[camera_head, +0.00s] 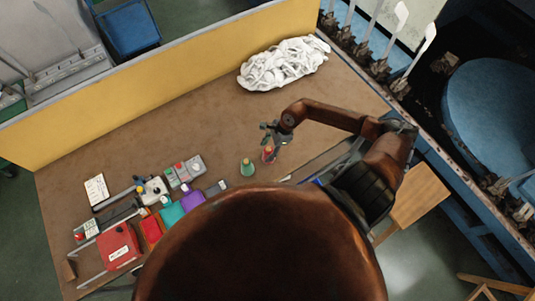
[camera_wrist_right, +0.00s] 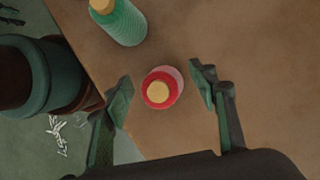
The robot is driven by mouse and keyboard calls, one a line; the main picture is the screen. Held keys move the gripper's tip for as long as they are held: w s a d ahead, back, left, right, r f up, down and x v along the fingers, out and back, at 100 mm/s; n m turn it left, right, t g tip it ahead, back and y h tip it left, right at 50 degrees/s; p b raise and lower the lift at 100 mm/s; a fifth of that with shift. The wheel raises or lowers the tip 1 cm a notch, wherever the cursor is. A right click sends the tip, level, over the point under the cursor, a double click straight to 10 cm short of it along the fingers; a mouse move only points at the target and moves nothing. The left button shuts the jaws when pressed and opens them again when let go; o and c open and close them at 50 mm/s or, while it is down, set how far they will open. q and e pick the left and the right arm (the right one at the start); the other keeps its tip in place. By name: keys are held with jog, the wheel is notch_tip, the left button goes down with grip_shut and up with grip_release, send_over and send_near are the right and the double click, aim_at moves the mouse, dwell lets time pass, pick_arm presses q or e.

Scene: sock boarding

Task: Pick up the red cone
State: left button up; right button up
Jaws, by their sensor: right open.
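The red cone (camera_wrist_right: 162,88) with a tan top stands on the brown table. In the right wrist view it sits between the two spread fingers of my right gripper (camera_wrist_right: 160,92), with a gap on each side. In the head view the red cone (camera_head: 268,154) is just below my right gripper (camera_head: 271,138), partly covered by it. My right gripper is open and empty. My left gripper is not in view.
A green cone (camera_head: 247,168) stands left of the red one; it also shows in the wrist view (camera_wrist_right: 124,24). A white cloth pile (camera_head: 283,64) lies at the back. Boxes, including a red one (camera_head: 118,246), crowd the left. The table middle is clear.

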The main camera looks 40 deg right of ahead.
aim_at(264, 155)
jog(key=p+x, duration=0.1)
jog(key=x, duration=0.2)
jog(key=shift+a+f, duration=0.3)
jog(key=shift+f, duration=0.35)
jog(key=c, duration=1.2)
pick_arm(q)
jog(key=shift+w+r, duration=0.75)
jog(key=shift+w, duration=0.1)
pick_arm(e)
jog(key=shift+w, duration=0.1)
jog(key=shift+c, duration=0.6)
jog(key=shift+r, duration=0.15)
